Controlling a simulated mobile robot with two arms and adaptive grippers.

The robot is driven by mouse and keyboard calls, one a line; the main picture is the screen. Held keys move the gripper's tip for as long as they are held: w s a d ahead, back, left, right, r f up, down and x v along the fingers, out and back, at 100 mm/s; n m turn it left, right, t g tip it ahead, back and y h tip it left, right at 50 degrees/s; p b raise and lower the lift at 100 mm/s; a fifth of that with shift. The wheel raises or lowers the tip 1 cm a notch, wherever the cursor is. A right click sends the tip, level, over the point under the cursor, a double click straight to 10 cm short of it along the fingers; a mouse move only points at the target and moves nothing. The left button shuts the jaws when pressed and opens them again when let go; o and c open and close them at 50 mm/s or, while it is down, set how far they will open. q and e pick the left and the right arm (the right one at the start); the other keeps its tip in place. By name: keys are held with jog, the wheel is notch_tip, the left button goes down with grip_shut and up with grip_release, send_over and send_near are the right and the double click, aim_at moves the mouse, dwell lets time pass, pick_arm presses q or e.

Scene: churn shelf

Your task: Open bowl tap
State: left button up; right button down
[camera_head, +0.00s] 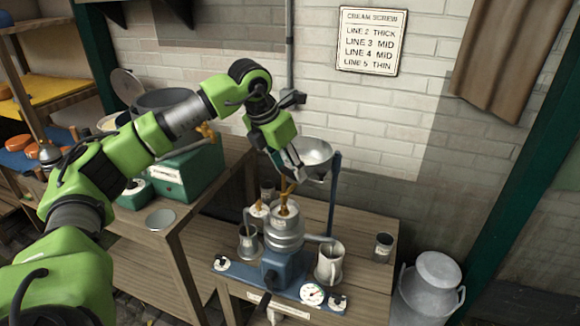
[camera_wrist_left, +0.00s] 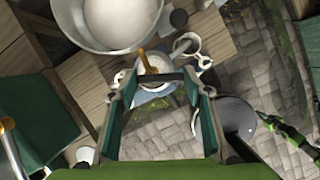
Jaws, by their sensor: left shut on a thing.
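The grey metal bowl (camera_head: 318,172) stands above the separator (camera_head: 284,232) on the small wooden table and holds pale liquid; its rim fills the top left of the left wrist view (camera_wrist_left: 115,38). The brass bowl tap (camera_head: 286,188) is at the lower left of the bowl, above the separator's top. Brass also shows beyond the fingers in the left wrist view (camera_wrist_left: 143,56). My left gripper (camera_head: 293,171) reaches down beside the bowl and is shut on the tap; its fingers partly hide the grip. A small green and black part, seemingly my right gripper (camera_wrist_left: 272,124), shows in the left wrist view, too small to read.
A metal jug (camera_head: 329,263) and a mug (camera_head: 248,242) stand on either side of the separator. A dark blue post (camera_head: 334,195) rises right of the bowl. A milk churn (camera_head: 430,287) stands right of the table. A green box (camera_head: 188,174) is on the left bench.

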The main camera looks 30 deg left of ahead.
pick_arm(q)
jog(key=m, duration=0.1)
jog(key=m+h+p, duration=0.1)
jog(key=m, duration=0.1)
jog(key=shift+s+a+r, duration=0.1)
jog(key=shift+s+a, duration=0.1)
jog(key=shift+s, duration=0.1)
jog(key=m, duration=0.1)
jog(key=m+g+h+p, duration=0.1)
jog(key=shift+s+a+m, duration=0.15)
jog(key=shift+a+m, duration=0.05)
jog(key=shift+m, duration=0.1)
jog(key=shift+s+a+m+g+h+p, duration=0.1)
jog(key=shift+a+m+g+h+p, duration=0.25)
jog(key=shift+m+p, duration=0.65)
jog(key=shift+s+a+m+g+h+p, duration=0.15)
jog(key=shift+m+g+p, duration=0.3)
jog(key=shift+m, duration=1)
jog(key=shift+w+a+m+g+h+p, duration=0.1)
jog(key=shift+a+m+g+h+p, duration=0.25)
jog(key=shift+m+p, duration=0.65)
jog(key=shift+s+d+m, duration=0.1)
jog(key=shift+m, duration=0.35)
jog(key=o, duration=1.1)
